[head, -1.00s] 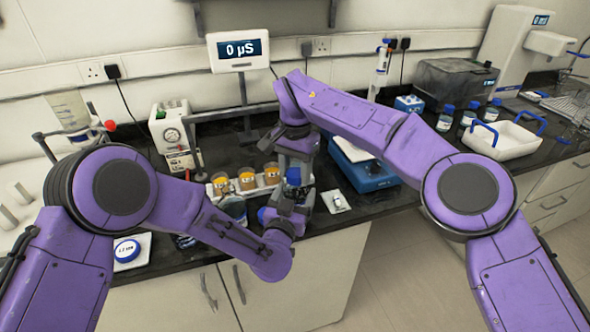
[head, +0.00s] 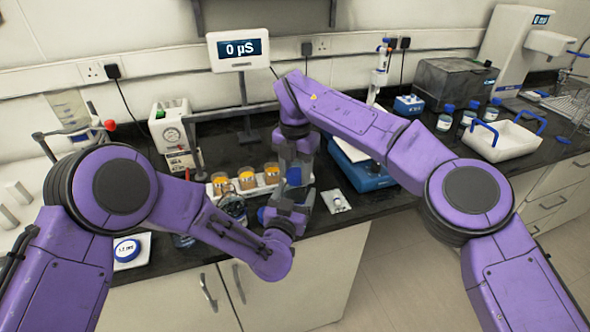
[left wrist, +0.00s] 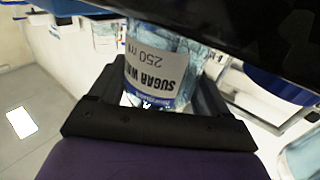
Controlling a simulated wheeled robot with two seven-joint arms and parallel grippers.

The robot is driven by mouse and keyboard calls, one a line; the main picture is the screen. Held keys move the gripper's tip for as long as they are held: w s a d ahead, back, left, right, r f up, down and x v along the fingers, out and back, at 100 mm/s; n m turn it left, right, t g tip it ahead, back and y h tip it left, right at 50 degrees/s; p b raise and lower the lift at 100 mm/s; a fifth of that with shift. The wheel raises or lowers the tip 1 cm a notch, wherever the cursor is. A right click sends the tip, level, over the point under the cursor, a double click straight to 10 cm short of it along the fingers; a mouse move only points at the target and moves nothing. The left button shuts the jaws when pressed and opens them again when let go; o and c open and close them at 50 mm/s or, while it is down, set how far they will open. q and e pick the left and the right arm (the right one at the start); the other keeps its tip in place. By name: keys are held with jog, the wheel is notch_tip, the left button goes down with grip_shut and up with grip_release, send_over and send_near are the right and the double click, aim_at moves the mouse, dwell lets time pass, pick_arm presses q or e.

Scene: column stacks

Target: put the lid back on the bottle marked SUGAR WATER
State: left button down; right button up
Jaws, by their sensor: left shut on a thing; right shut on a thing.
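The bottle marked SUGAR WATER (left wrist: 155,72) shows in the left wrist view, clear with a white label, between the fingers of my left gripper (left wrist: 160,98). My left gripper (head: 286,208) is shut on it; in the head view the bottle is mostly hidden by the grippers. My right gripper (head: 296,178) is directly above, pointing down and shut. A blue cap-like piece (head: 293,176) shows at its fingers, which looks like the lid. I cannot tell whether the lid touches the bottle's neck. A dark shape covers the bottle's upper end in the left wrist view.
A white rack with several amber-filled jars (head: 246,179) stands just left of the grippers. A blue device (head: 365,172) is to the right. Several blue-capped bottles (head: 445,119) and a white tray (head: 502,140) stand farther right. The counter's front edge is close below the left gripper.

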jog(key=m, duration=0.6)
jog(key=shift+m, duration=0.3)
jog(key=m, duration=1.2)
jog(key=shift+m, duration=0.4)
jog(key=m, duration=0.6)
jog(key=o, duration=1.2)
jog(key=shift+r, duration=2.2)
